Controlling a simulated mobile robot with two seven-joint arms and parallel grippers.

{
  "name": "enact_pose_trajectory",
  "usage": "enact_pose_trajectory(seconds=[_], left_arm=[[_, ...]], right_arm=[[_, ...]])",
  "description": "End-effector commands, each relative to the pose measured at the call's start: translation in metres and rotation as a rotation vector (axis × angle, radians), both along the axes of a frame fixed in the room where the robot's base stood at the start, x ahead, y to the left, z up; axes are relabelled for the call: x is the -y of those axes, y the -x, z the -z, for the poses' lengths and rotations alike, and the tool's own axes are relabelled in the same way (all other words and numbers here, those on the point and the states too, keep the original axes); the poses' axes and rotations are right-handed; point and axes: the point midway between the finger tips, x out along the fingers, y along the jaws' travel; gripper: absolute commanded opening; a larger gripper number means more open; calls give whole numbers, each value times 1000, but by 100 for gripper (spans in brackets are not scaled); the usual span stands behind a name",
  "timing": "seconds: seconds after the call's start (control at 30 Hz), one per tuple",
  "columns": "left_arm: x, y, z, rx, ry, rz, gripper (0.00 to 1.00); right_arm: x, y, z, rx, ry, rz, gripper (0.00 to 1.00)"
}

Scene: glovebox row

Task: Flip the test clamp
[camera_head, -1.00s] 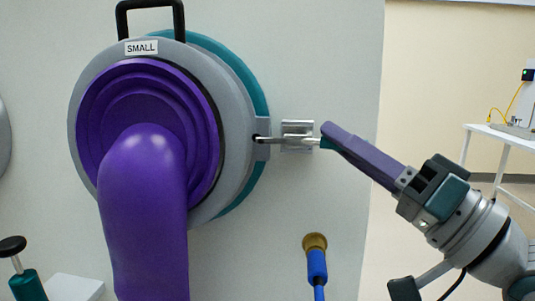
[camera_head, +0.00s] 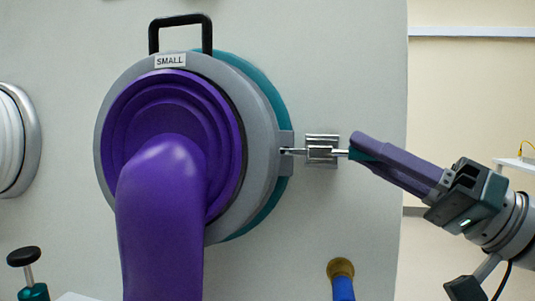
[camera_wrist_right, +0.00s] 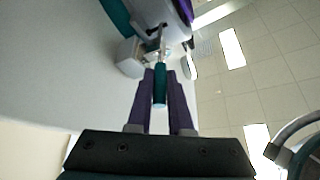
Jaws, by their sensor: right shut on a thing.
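The test clamp (camera_head: 322,152) is a silver latch on a grey wall plate, right of the round port labelled SMALL. Its rod reaches left to a grey lug on the port's rim. Its teal handle points right, toward my right gripper (camera_head: 356,146). In the right wrist view the teal handle (camera_wrist_right: 160,88) lies between the two purple fingers of the right gripper (camera_wrist_right: 159,76), which are shut on it. The fingers hide part of the handle in the head view. My left gripper is not in view.
The port ring (camera_head: 262,105) carries a purple glove (camera_head: 160,215) hanging down and a black handle (camera_head: 180,18) on top. A brass fitting with a blue hose (camera_head: 342,275) is below the clamp. A black-knobbed teal part (camera_head: 25,258) stands lower left. Another white port (camera_head: 12,140) is at the left edge.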

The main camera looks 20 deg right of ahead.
Motion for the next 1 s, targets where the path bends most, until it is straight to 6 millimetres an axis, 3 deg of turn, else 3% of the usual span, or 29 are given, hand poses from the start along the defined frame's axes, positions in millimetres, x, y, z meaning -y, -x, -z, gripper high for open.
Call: enact_pose_trajectory(seconds=[0.13, 0.17, 0.4, 0.73, 1.0], left_arm=[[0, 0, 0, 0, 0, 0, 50], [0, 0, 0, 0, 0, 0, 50], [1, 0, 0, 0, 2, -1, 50], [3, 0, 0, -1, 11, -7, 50], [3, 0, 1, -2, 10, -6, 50]], right_arm=[[0, 0, 1, -4, 1, 0, 0], [0, 0, 1, -4, 1, 0, 22], [0, 0, 1, -2, 1, 1, 48], [2, 3, 3, -3, 1, 1, 48], [23, 33, 19, -9, 4, 2, 48]])
